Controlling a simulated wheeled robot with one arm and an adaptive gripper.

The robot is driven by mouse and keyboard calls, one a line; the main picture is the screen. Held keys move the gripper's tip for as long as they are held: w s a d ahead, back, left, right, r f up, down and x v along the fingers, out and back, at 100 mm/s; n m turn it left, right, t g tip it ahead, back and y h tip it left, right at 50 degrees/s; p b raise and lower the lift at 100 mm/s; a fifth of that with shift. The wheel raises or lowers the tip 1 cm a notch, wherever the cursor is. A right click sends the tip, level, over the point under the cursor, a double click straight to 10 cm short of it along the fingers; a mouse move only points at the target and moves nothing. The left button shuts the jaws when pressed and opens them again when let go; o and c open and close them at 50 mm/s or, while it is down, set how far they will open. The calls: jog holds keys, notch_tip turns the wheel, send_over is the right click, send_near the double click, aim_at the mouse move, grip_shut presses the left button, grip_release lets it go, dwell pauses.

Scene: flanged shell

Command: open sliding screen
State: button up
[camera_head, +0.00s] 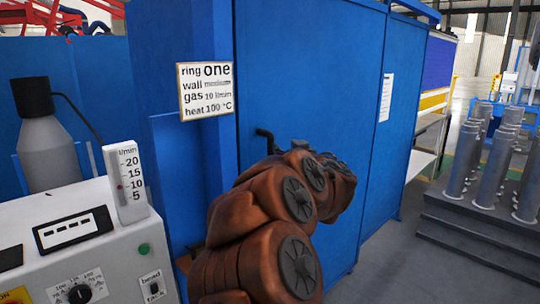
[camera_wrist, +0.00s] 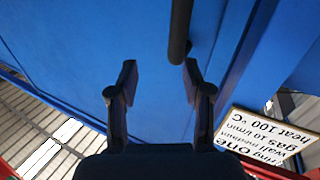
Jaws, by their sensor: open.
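The blue sliding screen (camera_head: 300,75) stands as a tall flat panel in the middle of the head view. It also fills much of the wrist view (camera_wrist: 90,40). A black bar handle (camera_wrist: 179,30) stands out from it in the wrist view, its end close to the right fingertip. A dark handle piece (camera_head: 265,137) shows in the head view just above my arm. My gripper (camera_wrist: 155,78) is open and empty, with the handle toward the right side of its gap. I cannot tell whether finger and handle touch. My arm hides the gripper in the head view.
A label sign (camera_head: 206,88) hangs on the blue post left of the screen. A control box (camera_head: 75,245) with a flow gauge (camera_head: 126,180) stands at lower left, near my arm. Metal cylinders (camera_head: 490,150) stand on a dark stepped platform at right. The floor (camera_head: 385,265) between is clear.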

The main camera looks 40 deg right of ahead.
aim_at(271, 151)
jog(key=shift+w+d+f+n+t+y, duration=0.25)
jog(key=shift+w+f+y, duration=0.35)
jog(key=shift+w, duration=0.65)
jog(key=shift+w+d+f+n+t+y, duration=0.15)
jog(key=shift+w+f+y, duration=0.4)
jog(key=shift+w, duration=0.7)
jog(key=shift+w+d+f+n+t+y, duration=0.25)
jog(key=shift+w+f+y, duration=0.3)
jog(key=shift+w, duration=0.7)
jog(key=shift+a+r, duration=0.1)
grip_shut()
